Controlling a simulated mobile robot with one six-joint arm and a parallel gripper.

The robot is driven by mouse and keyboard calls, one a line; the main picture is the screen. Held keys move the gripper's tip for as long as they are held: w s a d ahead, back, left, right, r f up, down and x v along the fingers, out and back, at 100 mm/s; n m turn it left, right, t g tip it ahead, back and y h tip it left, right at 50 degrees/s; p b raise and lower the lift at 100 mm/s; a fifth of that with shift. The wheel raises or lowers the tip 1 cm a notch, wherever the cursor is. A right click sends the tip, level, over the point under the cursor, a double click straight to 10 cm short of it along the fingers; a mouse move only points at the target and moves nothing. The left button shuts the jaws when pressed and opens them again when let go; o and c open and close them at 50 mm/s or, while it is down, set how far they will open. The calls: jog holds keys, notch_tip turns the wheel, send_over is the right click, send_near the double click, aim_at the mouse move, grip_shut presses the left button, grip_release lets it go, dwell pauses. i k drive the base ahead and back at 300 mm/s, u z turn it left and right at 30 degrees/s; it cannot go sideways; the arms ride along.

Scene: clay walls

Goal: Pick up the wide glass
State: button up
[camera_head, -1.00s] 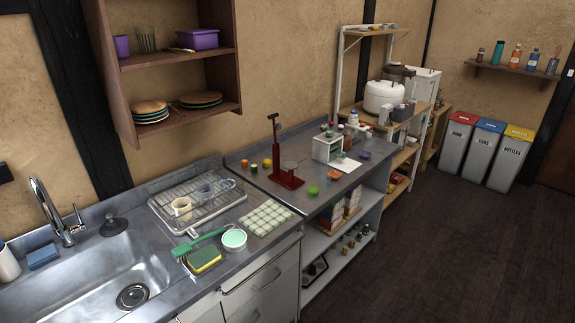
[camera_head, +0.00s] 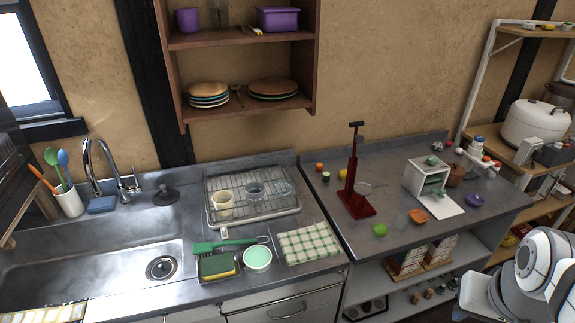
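A short, wide clear glass (camera_head: 255,191) stands in the wire dish rack (camera_head: 228,213), between a cream mug (camera_head: 222,204) and another clear, pale piece of glassware (camera_head: 283,190) at the right. The shape of that right piece is hard to tell. A taller clear glass (camera_head: 218,18) stands on the upper wall shelf. My gripper's fingers do not show; only white links of my arm are in the lower right corner, well away from the rack.
A sponge (camera_head: 217,267), green brush (camera_head: 228,245), mint-topped bowl (camera_head: 257,259) and checked cloth (camera_head: 308,244) lie in front of the rack. The sink (camera_head: 95,250) is at the left. A red press-like stand (camera_head: 355,185) rises at the right.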

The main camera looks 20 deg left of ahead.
aim_at(282, 185)
jog(key=u, duration=0.75)
jog(key=i, duration=1.1)
jog(key=u, duration=0.55)
jog(key=k, duration=0.85)
jog(key=u, duration=0.2)
jog(key=i, duration=0.85)
jog(key=z, duration=0.1)
